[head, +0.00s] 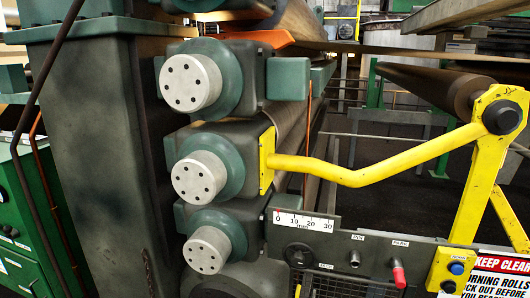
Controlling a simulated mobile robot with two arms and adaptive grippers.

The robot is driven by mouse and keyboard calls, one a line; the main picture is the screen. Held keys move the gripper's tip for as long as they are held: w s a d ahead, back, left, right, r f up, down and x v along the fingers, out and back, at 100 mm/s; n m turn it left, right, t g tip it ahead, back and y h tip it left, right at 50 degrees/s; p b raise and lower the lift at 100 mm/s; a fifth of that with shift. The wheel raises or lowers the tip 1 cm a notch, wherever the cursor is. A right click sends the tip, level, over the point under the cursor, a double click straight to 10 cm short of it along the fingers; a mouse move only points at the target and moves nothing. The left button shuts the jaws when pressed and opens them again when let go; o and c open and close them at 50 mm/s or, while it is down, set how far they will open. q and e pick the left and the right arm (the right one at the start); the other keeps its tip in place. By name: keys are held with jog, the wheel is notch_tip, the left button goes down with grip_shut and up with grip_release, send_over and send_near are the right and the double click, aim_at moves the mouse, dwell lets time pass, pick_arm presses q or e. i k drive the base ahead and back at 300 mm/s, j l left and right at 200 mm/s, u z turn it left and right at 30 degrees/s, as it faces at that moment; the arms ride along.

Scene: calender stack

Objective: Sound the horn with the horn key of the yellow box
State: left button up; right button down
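The yellow box (441,272) is at the lower right, at the foot of a yellow upright and beside the dark panel. Its face carries a blue round key (457,268) at the upper right and a darker round key (448,286) below it, near the bottom of the picture. Any lettering on the keys is too small to read, so I cannot tell which is the horn key. Neither of my grippers shows in the head view.
A bent yellow bar (375,176) runs from the roll stand to the yellow upright (476,190). The dark panel (340,240) has a scale, a black knob (299,255) and a red handle (398,276). A warning sign (499,275) stands right of the box.

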aim_at(457, 270)
jog(key=z, duration=1.3)
